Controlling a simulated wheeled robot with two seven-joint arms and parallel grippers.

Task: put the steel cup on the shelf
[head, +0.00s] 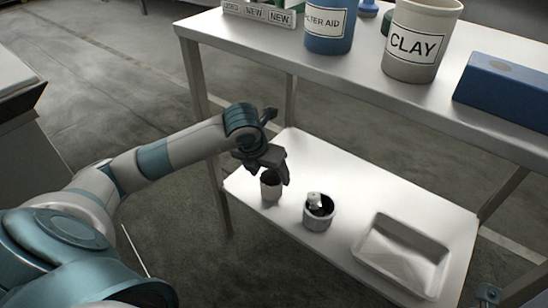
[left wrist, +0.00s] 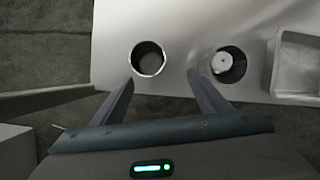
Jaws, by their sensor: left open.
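The steel cup (head: 271,193), a small grey cup with an open top, stands upright on the lower shelf (head: 305,157) of the bench, near its left end. In the left wrist view the cup (left wrist: 147,69) shows from above with a shiny rim and dark inside. My left gripper (head: 270,172) is open just above and close to the cup. In the left wrist view its fingertips (left wrist: 161,78) are spread, the left one near the cup's lower rim. The cup does not appear held.
A round pot (head: 318,222) with a pale-topped object inside stands right of the cup. A shallow tray (head: 372,262) lies further right. The bench top (head: 300,62) overhangs, carrying a CLAY pot (head: 412,65), a blue pot (head: 326,38) and a blue block (head: 500,95).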

